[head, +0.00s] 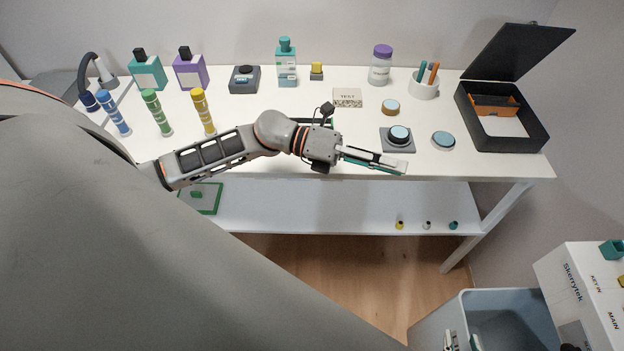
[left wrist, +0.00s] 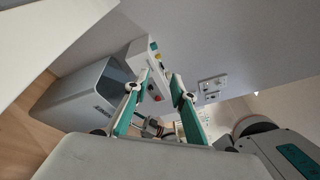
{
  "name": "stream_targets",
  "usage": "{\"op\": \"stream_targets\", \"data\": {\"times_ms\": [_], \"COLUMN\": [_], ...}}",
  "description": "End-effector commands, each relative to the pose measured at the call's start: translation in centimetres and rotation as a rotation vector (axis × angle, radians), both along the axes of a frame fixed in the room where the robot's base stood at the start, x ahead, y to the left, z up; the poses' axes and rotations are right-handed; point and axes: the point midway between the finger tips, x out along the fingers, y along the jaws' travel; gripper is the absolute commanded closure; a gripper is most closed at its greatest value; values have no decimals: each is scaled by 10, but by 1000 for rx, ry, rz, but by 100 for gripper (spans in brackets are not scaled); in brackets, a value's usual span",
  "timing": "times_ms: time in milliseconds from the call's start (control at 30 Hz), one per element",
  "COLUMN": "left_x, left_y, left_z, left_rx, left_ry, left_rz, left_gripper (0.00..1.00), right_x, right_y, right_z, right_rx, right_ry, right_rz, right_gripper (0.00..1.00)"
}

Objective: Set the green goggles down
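I cannot make out the green goggles for certain in either view. A dark green-edged item (head: 331,122) lies on the table, mostly hidden behind my left wrist; I cannot tell what it is. My left gripper (head: 400,170) is over the table's front edge, below the square dark pad. In the left wrist view its two fingers (left wrist: 164,76) stand apart with nothing between them. My right gripper (head: 463,341) shows only as fingertips at the bottom edge, apart, by the grey bin. A green-rimmed mat (head: 212,207) with a small green piece lies on the lower shelf.
The white table (head: 300,160) holds bottles, coloured tubes, round buttons and an open black box (head: 535,142) at right. The lower shelf (head: 320,212) is mostly bare. A grey bin (head: 515,295) and a white control box (head: 575,280) stand at lower right.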

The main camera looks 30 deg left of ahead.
Motion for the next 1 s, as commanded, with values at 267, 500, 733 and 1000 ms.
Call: {"op": "stream_targets", "data": {"times_ms": [267,500,733,1000], "left_x": [8,-57,-135,-147], "left_y": [21,76,88,88], "left_z": [-50,-194,-272,-282], "left_rx": [-668,-1083,-1248,-1268], "left_ry": [684,1344,1687,1737], "left_rz": [513,1015,1280,1317], "left_gripper": [75,75,75,75], "right_x": [0,0,0,0], "right_y": [0,0,0,0], "right_z": [0,0,0,1], "right_rx": [0,0,0,0], "right_ry": [1,0,0,-1], "right_rz": [0,0,0,0], "right_gripper": [67,67,67,67]}}
